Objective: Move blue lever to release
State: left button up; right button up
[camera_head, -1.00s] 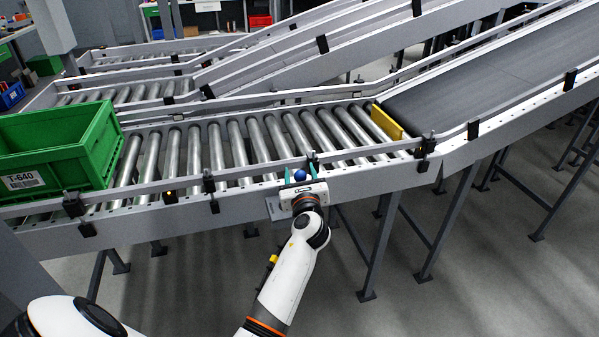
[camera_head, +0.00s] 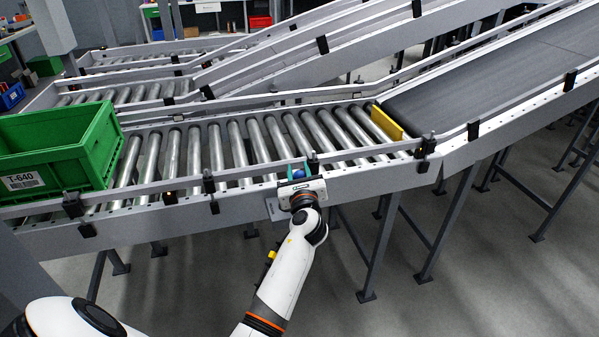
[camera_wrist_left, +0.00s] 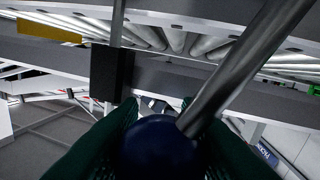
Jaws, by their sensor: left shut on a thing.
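The blue lever's round knob (camera_head: 299,174) shows small in the head view, at the near side rail of the roller conveyor. In the left wrist view the dark blue knob (camera_wrist_left: 163,148) sits between the two green fingers, with a grey metal rod (camera_wrist_left: 240,70) running from it up to the right. My left gripper (camera_head: 299,172) is shut on the knob, and its fingers partly hide it. The lever's base is hidden. My right gripper is in neither view.
A green crate (camera_head: 60,150) labelled T-640 stands on the rollers at the left. A yellow plate (camera_head: 387,123) stands across the rollers' right end, before a dark belt (camera_head: 490,75). A black bracket (camera_wrist_left: 111,74) is close beside the fingers. The rollers between crate and plate are bare.

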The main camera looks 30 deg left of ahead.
pick_arm(q)
jog(key=shift+s+a+r+n, duration=0.25)
jog(key=shift+s+a+n, duration=0.45)
jog(key=shift+n, duration=0.5)
jog(key=shift+s+a+r+n+y, duration=0.1)
jog(key=shift+s+a+n+y, duration=0.2)
jog(key=shift+s+a+n, duration=0.7)
jog(key=shift+s+n, duration=0.35)
jog(key=shift+n, duration=0.15)
jog(key=shift+s+a+f+p, duration=0.3)
jog(key=shift+s+a+f, duration=0.05)
jog(key=shift+s+a, duration=0.4)
jog(key=shift+s, duration=0.1)
jog(key=o, duration=0.9)
jog(key=shift+o, duration=0.2)
